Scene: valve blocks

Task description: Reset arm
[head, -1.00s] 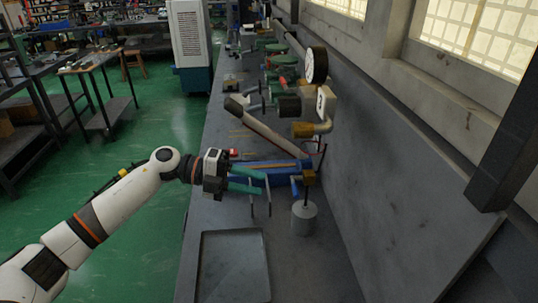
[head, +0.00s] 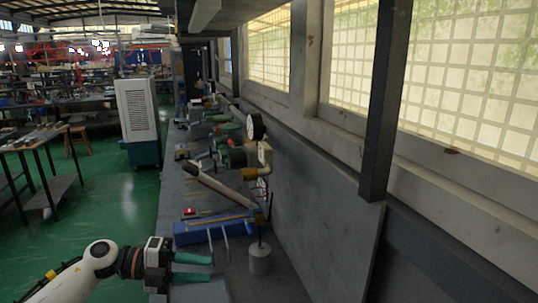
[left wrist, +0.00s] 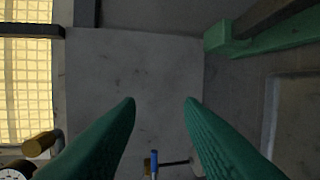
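My left arm comes in from the lower left in the head view. Its gripper (head: 213,268) has two green fingers spread apart with nothing between them, over the bench, on the near side of the blue tray (head: 207,236). In the left wrist view the same open gripper (left wrist: 160,102) shows with a clear gap between its fingertips, a grey panel beyond. A small blue-handled item (left wrist: 154,164) appears low between the fingers, apparently farther off. My right gripper is not visible in either view.
A grey cylinder with a rod (head: 260,260) stands right of the left gripper. A cream pipe (head: 215,187), a pressure gauge (head: 256,127) and a small red item (head: 190,212) lie farther along the bench. A wall panel (head: 315,210) bounds the right side.

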